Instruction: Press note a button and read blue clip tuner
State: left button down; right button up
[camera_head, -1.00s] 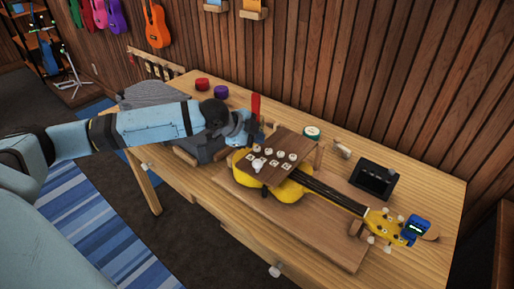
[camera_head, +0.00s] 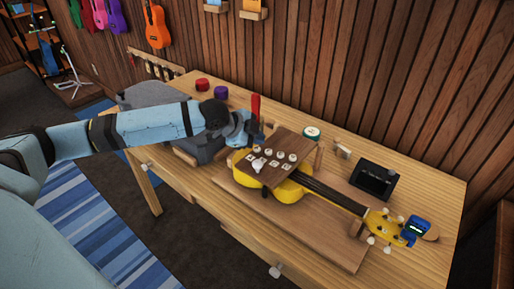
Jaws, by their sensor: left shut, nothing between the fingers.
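A yellow ukulele (camera_head: 291,190) lies on a wooden board, its neck pointing to the lower right. A brown button panel (camera_head: 284,139) sits over its body, with several white round buttons (camera_head: 281,154) and small pale labels. The letters are too small to read, so I cannot tell which is note A. The blue clip tuner (camera_head: 416,227) is on the headstock; its small dark screen shows pale marks that I cannot read. My left gripper (camera_head: 248,146) is shut and empty at the panel's left edge, close to the nearest buttons; I cannot tell whether it touches one.
A red upright object (camera_head: 255,106) stands behind my left gripper. Red (camera_head: 202,84), purple (camera_head: 221,92) and green-and-white (camera_head: 312,133) round items sit along the back of the table. A black screen device (camera_head: 374,179) stands right of the ukulele. The table's right end is mostly clear.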

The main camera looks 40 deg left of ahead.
jog(key=shift+s+f, duration=0.1)
jog(key=shift+s, duration=0.05)
jog(key=shift+s+d+f, duration=0.2)
jog(key=shift+s, duration=0.1)
jog(key=shift+r, duration=0.1)
pick_arm(q)
jog(key=shift+f+p, duration=0.4)
pick_arm(e)
jog(key=shift+w+a+r, duration=0.15)
jog(key=shift+w+r, duration=0.2)
jog(key=shift+r, duration=0.1)
jog(key=shift+w, duration=0.1)
pick_arm(q)
jog(key=shift+f, duration=0.2)
